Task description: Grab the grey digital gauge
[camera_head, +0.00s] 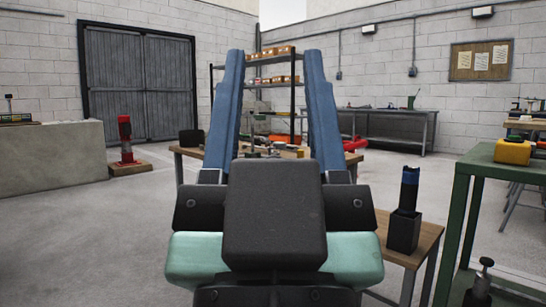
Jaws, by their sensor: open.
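My gripper (272,58) fills the middle of the head view, its two long blue fingers pointing away from me and spread apart. Nothing shows held between them. Beyond it stands a wooden-topped table (189,153) with several small items (290,151) on it, seen partly between the fingers. I cannot pick out the grey digital gauge among them; they are too small and partly hidden by my gripper. A dark box-like object (191,138) sits at the table's left end.
A small wooden side table (425,237) at right bears a black holder (403,232) with a dark blue-topped cylinder. A green bench (480,155) with a yellow case (512,151) stands further right. A red hydrant-like post (125,140) stands at left.

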